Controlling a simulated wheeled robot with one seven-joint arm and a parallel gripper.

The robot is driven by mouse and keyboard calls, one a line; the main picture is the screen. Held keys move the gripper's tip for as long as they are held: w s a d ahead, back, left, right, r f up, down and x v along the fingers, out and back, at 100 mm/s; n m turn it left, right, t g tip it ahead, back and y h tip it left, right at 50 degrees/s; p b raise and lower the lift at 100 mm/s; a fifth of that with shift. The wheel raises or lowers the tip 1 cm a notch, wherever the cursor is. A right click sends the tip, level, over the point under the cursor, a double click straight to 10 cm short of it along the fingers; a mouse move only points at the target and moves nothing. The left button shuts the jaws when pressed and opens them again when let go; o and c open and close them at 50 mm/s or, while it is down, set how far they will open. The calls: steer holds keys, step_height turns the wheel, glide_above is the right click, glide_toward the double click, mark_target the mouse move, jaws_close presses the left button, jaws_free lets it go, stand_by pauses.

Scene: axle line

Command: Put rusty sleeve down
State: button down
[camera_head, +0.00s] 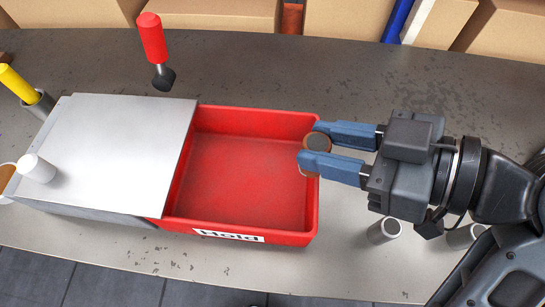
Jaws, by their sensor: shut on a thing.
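My gripper (312,153) comes in from the right with its blue fingers shut on the rusty sleeve (318,142), a small round piece with a dark grey end face and a brownish side. The fingers partly hide it. The sleeve shows over the right rim of the red bin (312,202), which carries a white label reading "Hold". The visible floor of the bin is empty. A flat grey cover (130,140) lies over the bin's left part and hides what is below it. I cannot tell how high the sleeve is above the rim.
A white cylinder (38,168) stands on the cover's left end. A red-handled tool (154,45) is behind the bin, and a yellow-handled one (17,85) sits at left. A grey sleeve (384,230) stands below my gripper. Cardboard boxes (210,15) line the back.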

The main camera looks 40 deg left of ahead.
steer(key=shift+s+a+f+p, duration=0.1)
steer(key=shift+s+a+f, duration=0.3)
steer(key=shift+a+f, duration=0.8)
steer(key=shift+s+a+f+p, duration=0.15)
steer(key=shift+s+a+f, duration=0.2)
steer(key=shift+a+f, duration=0.8)
steer(key=shift+s+a+f+p, duration=0.1)
steer(key=shift+s+a+f, duration=0.5)
steer(key=shift+f, duration=0.95)
steer(key=shift+w+a, duration=0.15)
steer(key=shift+w, duration=0.05)
steer(key=shift+f, duration=0.1)
